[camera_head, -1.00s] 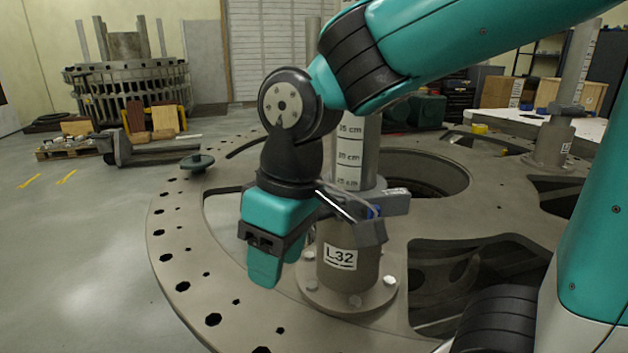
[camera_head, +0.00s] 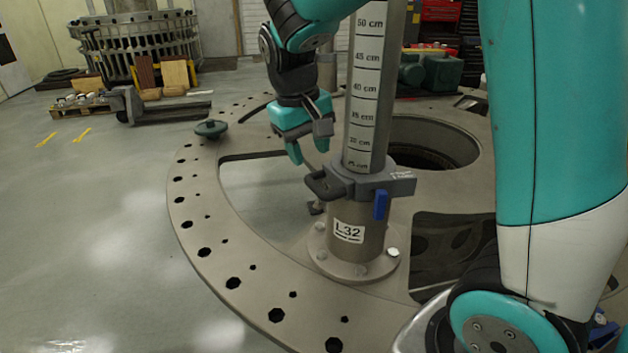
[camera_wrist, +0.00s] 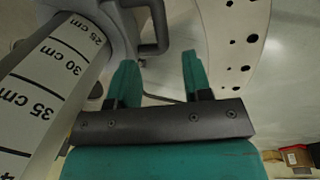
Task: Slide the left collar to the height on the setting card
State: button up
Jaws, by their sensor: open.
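A grey post (camera_head: 364,90) with a white centimetre scale stands on a round base labelled L32 (camera_head: 348,232). The dark grey collar (camera_head: 350,180) is around the post low down, just under the 25 cm mark. It has a loop handle (camera_head: 322,186) on its left and a blue lever (camera_head: 381,205) in front. My gripper (camera_head: 309,148) is open and empty, left of the post and above the handle. In the wrist view, the open fingers (camera_wrist: 158,66) are apart from the handle (camera_wrist: 152,30), with the scale (camera_wrist: 45,85) at left. I cannot make out a setting card.
The ring plate (camera_head: 190,220) has bolt holes and large openings, one behind the post and one at its right. A green round knob (camera_head: 211,129) is at the plate's left edge. A pallet jack (camera_head: 130,105) stands farther back.

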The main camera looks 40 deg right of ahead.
aim_at(315, 184)
jog(key=f, duration=0.2)
jog(key=d+f, duration=0.1)
jog(key=f, duration=0.4)
jog(key=shift+d+f, duration=0.15)
jog(key=shift+f, duration=0.25)
grip_shut()
